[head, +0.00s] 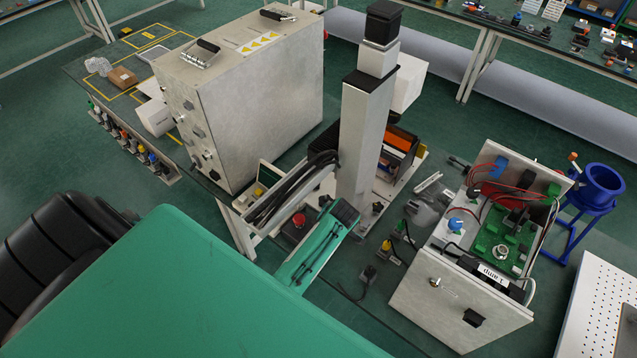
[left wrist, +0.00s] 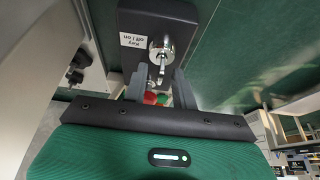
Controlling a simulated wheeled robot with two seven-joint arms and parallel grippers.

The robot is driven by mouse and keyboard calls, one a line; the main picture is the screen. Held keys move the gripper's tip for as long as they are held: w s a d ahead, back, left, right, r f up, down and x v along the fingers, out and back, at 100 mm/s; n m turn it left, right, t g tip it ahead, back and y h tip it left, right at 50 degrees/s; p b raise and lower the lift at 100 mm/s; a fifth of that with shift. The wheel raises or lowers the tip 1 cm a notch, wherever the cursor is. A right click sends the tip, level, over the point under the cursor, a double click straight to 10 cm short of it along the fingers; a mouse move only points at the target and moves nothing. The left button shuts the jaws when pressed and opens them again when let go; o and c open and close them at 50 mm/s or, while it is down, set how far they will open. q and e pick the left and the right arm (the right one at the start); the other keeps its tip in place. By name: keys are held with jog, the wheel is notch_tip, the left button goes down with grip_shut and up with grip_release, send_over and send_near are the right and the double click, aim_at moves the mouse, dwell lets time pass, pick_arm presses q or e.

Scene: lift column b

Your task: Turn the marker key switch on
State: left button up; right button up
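In the left wrist view, the key switch (left wrist: 161,48) is a round silver lock with a key in it, on a dark box with a white label (left wrist: 133,41) that reads upside down as "Key off | on". The key's grip points down toward my gripper. My left gripper (left wrist: 160,75) is open, its two grey fingers on either side of the key grip, with a visible gap to each side. Contact with the box cannot be told. In the head view I cannot make out the key switch or the left fingertips. My right gripper is in neither view.
In the head view, a lift column (head: 364,150) stands in the middle, with a large grey cabinet (head: 240,100) left of it. An open electronics box (head: 455,302) stands at right. A red button (head: 299,220) sits near the column. Red and green round parts show beyond my fingers.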

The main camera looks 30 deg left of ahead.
pick_arm(q)
jog(key=shift+d, duration=0.1)
jog(key=shift+c, duration=1.1)
grip_shut()
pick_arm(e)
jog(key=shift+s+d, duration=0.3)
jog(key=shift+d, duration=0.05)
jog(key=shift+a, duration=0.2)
